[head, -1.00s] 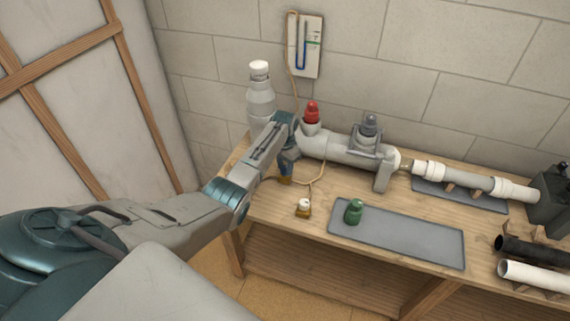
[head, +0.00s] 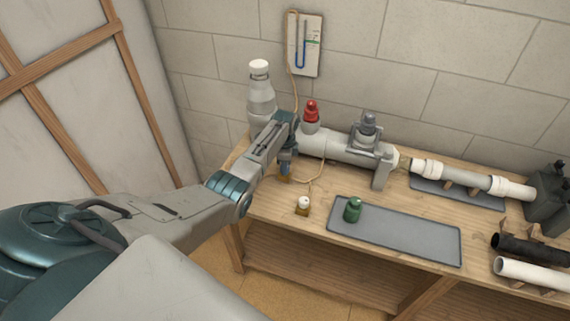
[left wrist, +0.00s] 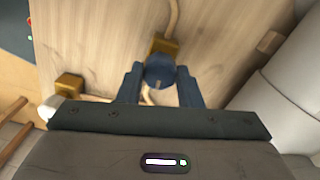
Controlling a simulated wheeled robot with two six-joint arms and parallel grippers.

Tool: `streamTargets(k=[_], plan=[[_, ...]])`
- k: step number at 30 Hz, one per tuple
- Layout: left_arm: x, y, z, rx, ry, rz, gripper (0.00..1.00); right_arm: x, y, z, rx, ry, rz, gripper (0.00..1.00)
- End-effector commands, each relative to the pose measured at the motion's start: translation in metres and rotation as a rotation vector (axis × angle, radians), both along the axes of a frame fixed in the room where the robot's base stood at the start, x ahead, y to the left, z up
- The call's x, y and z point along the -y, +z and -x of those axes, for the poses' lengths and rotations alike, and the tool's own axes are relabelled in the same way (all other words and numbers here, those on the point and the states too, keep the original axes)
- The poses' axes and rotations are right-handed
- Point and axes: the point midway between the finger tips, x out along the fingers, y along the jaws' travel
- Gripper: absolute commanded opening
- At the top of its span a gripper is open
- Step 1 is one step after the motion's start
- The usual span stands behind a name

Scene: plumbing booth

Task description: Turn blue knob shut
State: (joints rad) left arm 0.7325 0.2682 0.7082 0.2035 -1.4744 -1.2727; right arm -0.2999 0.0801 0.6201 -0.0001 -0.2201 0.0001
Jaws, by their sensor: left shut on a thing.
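The blue knob (left wrist: 160,70) is round and sits on a brass valve body (left wrist: 163,46) on the bench, seen from above in the left wrist view. My left gripper (left wrist: 160,86) has one dark blue finger on each side of the knob and is shut on it. In the head view my left gripper (head: 287,167) points down at the bench's left part, in front of the white pipe. The knob is mostly hidden there by the fingers. My right gripper is in neither view.
A small valve with a white knob (head: 304,203) stands nearby, and a green-topped piece (head: 353,209) on a grey mat (head: 410,237). A red knob (head: 311,111) tops the white pipe (head: 345,149). A clear bottle (head: 261,95) stands behind my arm. A gauge board (head: 304,45) hangs on the wall.

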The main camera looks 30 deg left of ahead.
Motion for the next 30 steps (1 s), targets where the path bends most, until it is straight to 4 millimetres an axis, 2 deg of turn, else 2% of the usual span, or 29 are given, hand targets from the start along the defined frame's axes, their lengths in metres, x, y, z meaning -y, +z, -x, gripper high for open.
streamTargets(k=[9, 24, 25, 28, 30], plan=[[0.0008, 0.0006, -0.0007, 0.002, -0.107, 0.0, 0.09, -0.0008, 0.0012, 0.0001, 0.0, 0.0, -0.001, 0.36], [0.0007, 0.0006, -0.0006, 0.003, -0.126, 0.001, 0.09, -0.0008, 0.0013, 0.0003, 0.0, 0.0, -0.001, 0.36], [0.0007, 0.0006, -0.0006, 0.003, -0.126, 0.001, 0.34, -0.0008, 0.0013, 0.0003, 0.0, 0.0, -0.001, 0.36], [0.0006, 0.0006, -0.0006, 0.002, -0.125, 0.001, 0.54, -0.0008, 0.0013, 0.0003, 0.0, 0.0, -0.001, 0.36], [0.0006, 0.0004, -0.0004, 0.001, -0.125, 0.0, 0.54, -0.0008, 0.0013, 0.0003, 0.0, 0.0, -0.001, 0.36]])
